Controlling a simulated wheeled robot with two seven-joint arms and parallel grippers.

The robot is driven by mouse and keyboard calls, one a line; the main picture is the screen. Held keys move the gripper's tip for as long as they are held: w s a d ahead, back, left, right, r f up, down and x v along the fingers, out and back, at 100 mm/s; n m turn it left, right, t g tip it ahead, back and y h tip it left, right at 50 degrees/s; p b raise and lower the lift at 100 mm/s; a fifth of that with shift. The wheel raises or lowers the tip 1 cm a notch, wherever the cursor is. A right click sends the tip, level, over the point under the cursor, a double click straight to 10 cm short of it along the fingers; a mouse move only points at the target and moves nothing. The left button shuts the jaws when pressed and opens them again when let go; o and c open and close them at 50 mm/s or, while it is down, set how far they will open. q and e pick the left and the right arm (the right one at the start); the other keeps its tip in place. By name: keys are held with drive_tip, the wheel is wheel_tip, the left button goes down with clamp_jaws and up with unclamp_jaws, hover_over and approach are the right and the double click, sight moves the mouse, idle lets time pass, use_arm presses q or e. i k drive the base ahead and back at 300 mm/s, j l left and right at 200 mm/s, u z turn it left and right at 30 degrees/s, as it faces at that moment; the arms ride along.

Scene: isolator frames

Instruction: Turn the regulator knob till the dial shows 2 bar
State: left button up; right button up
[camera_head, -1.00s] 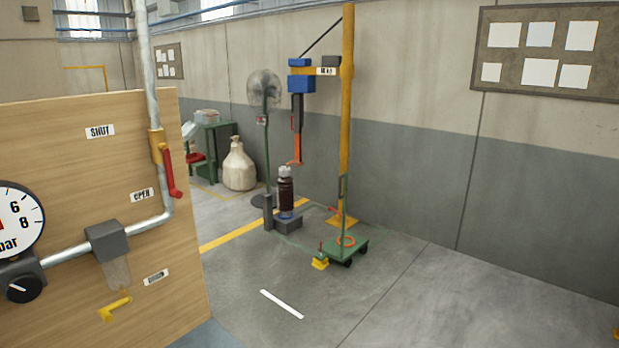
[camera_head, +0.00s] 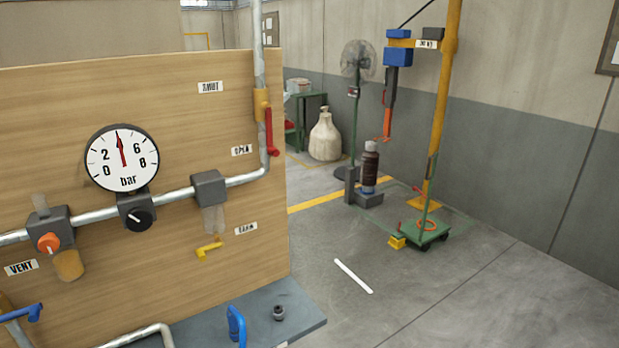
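The round white dial (camera_head: 122,158) marked "bar" is mounted on the wooden panel at the left. Its red needle points almost straight up, leaning slightly left, between the 2 and the 6, near where 4 lies. The black regulator knob (camera_head: 138,219), with a small white mark, sits on a dark block just below the dial, on the grey pipe. Neither of my grippers is in view, and nothing touches the knob.
An orange knob (camera_head: 48,243) is left of the regulator, above a "VENT" label. A red lever (camera_head: 271,132) and a yellow drain lever (camera_head: 208,249) are to the right. A grey ledge (camera_head: 305,318) bears a blue handle (camera_head: 236,325).

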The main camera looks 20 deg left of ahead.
sight(138, 219)
drive_tip(key=u, duration=1.45)
